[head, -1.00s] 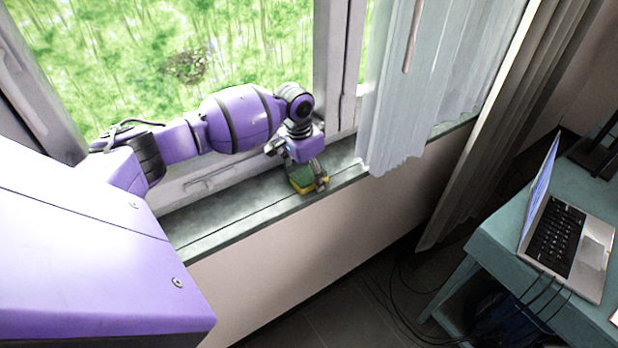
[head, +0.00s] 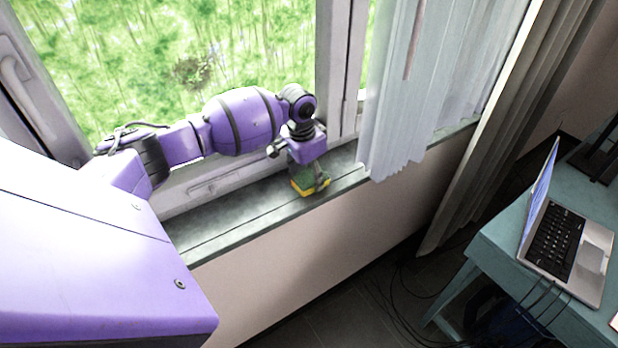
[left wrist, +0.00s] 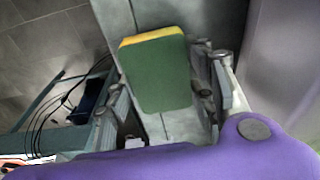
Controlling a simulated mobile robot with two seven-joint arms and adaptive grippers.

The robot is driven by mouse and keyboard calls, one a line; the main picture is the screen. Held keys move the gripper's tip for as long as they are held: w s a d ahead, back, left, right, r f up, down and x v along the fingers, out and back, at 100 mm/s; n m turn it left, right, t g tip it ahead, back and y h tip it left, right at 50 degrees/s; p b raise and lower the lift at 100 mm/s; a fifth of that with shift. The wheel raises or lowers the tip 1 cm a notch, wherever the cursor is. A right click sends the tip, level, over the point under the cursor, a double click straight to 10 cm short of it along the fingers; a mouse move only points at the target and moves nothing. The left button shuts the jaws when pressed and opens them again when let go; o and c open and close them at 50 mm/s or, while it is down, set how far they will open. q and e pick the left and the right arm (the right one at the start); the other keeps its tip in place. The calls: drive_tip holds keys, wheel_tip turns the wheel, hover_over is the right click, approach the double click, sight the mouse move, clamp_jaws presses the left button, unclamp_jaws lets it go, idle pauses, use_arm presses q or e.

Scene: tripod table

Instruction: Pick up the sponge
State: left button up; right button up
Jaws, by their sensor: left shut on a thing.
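The sponge (head: 299,187) is a small block, green on one broad face and yellow on the other, at the window sill near its front edge. My left gripper (head: 312,180) is shut on it from above. In the left wrist view the sponge (left wrist: 158,75) lies between the two fingers of the left gripper (left wrist: 165,92), green face toward the camera and a yellow edge at the top. I cannot tell whether the sponge still touches the sill. My right gripper is not in view.
The grey sill (head: 235,217) is bare to the left of the sponge. A pale curtain (head: 415,100) hangs just right of it. A teal table (head: 490,243) with an open laptop (head: 563,235) stands at the right. Cables lie on the dark floor.

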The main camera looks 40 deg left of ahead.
sight(308, 184)
use_arm(q)
drive_tip(key=shift+t, duration=0.4)
drive_tip(key=s+r+p, duration=0.1)
drive_tip(key=r, duration=0.2)
drive_tip(key=s+d+r+p, duration=0.1)
drive_tip(key=r+p, duration=0.1)
drive_tip(key=r, duration=0.1)
drive_tip(key=r+p, duration=0.2)
drive_tip(key=r, duration=0.1)
drive_tip(key=shift+s+d, duration=0.2)
drive_tip(key=shift+s, duration=0.2)
drive_tip(key=s+d+r, duration=0.2)
drive_tip(key=s+d, duration=0.2)
drive_tip(key=s, duration=0.6)
drive_tip(key=shift+r+g, duration=0.3)
drive_tip(key=shift+r, duration=0.1)
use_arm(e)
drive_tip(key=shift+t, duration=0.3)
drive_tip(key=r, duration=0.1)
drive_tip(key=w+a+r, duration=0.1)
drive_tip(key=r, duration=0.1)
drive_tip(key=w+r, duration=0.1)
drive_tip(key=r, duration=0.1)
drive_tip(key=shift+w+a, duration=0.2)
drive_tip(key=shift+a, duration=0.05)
use_arm(q)
drive_tip(key=shift+o, duration=0.7)
